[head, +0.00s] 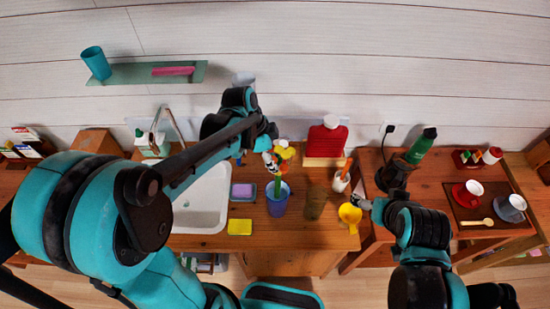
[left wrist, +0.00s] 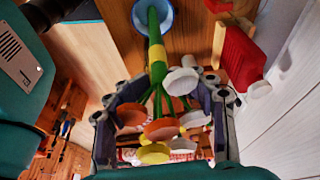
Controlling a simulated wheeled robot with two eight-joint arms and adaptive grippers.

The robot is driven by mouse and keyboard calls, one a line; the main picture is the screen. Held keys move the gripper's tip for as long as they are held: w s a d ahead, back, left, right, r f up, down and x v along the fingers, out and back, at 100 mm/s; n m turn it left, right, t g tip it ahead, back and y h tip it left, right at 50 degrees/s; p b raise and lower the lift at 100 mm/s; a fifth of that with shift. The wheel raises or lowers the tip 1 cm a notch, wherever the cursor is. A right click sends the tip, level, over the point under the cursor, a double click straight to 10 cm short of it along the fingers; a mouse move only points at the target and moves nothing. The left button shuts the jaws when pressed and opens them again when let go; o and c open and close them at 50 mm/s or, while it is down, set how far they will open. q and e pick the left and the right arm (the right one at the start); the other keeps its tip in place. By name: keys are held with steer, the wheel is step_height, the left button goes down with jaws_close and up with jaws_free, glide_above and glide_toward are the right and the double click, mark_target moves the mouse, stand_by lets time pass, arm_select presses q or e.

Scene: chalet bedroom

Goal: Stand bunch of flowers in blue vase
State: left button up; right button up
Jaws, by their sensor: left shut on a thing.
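The bunch of flowers (head: 277,184) has a green stem with a yellow band and white, orange and yellow heads. It also shows in the left wrist view (left wrist: 157,55). My left gripper (head: 270,160) is shut on the bunch near its heads; its fingers flank it in the left wrist view (left wrist: 165,105). The blue vase (head: 278,206) stands on the wooden counter, and its mouth shows at the top of the left wrist view (left wrist: 168,12). The stem's lower end overlaps the vase mouth; how deep it sits is unclear. My right gripper (head: 364,205) is at the counter's right end, its jaws unclear.
A white sink (head: 203,200), a purple sponge dish (head: 243,192) and a yellow sponge (head: 239,227) lie left of the vase. A brown cup (head: 315,203), a yellow object (head: 350,215) and a red bottle (head: 325,140) stand to its right. A shelf (head: 130,75) hangs on the wall.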

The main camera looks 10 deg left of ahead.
mark_target(278, 176)
arm_select(q)
step_height(278, 176, down, 7)
steer(key=b, duration=0.5)
steer(key=shift+r, duration=0.15)
stand_by(1.2)
steer(key=shift+b, duration=0.3)
steer(key=o, duration=1.4)
steer(key=shift+c, duration=0.2)
steer(key=o, duration=0.5)
